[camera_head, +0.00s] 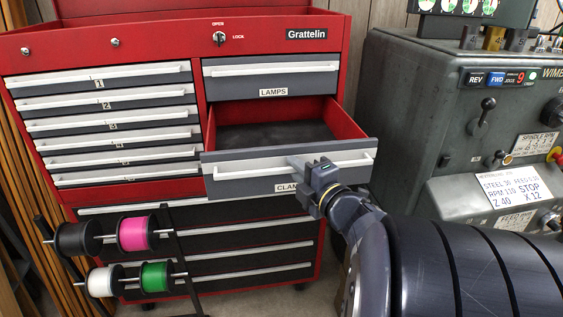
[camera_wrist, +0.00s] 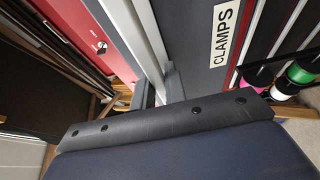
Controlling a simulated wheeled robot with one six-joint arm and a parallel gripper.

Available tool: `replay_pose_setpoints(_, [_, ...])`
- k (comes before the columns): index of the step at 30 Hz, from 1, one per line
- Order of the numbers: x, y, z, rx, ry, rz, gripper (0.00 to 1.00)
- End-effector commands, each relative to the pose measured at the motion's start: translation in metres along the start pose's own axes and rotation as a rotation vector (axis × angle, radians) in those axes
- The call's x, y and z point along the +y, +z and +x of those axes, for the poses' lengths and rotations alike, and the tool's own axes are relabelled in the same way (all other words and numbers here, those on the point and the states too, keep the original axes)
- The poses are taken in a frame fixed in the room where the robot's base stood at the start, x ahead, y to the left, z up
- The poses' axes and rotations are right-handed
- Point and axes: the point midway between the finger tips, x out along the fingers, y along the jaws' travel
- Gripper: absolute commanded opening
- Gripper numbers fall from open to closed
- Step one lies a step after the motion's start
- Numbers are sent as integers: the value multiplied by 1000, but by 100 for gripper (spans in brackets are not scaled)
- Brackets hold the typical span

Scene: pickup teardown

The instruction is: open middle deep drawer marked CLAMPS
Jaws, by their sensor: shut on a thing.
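The middle deep drawer (camera_head: 222,184) of the red Grattelin tool chest (camera_head: 150,18) stands pulled out. Its dark inside floor shows and looks empty. Its label is partly covered by my gripper in the head view, but the CLAMPS label (camera_wrist: 221,37) reads clearly in the wrist view. A long pale handle bar (camera_head: 245,170) runs along the drawer front. My gripper (camera_head: 300,164) is shut on this handle right of its middle. In the wrist view, the fingers (camera_wrist: 159,88) sit around the pale bar (camera_wrist: 148,35). The fingertips are partly hidden.
The LAMPS drawer (camera_head: 270,78) above is shut, as are the numbered shallow drawers (camera_head: 110,113) at left. A rack of coloured spools (camera_head: 132,234) stands in front at lower left. A grey-green machine (camera_head: 420,110) with levers stands close at right.

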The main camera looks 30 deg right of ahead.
Motion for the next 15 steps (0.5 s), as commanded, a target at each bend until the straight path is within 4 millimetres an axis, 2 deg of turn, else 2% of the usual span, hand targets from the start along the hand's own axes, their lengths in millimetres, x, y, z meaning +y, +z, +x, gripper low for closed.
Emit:
replay_pose_setpoints(1, [-2,0,0,0,-4,0,13])
replay_pose_setpoints(9, [-1,0,0,0,-1,0,35])
replay_pose_setpoints(15, [0,0,0,0,0,0,35])
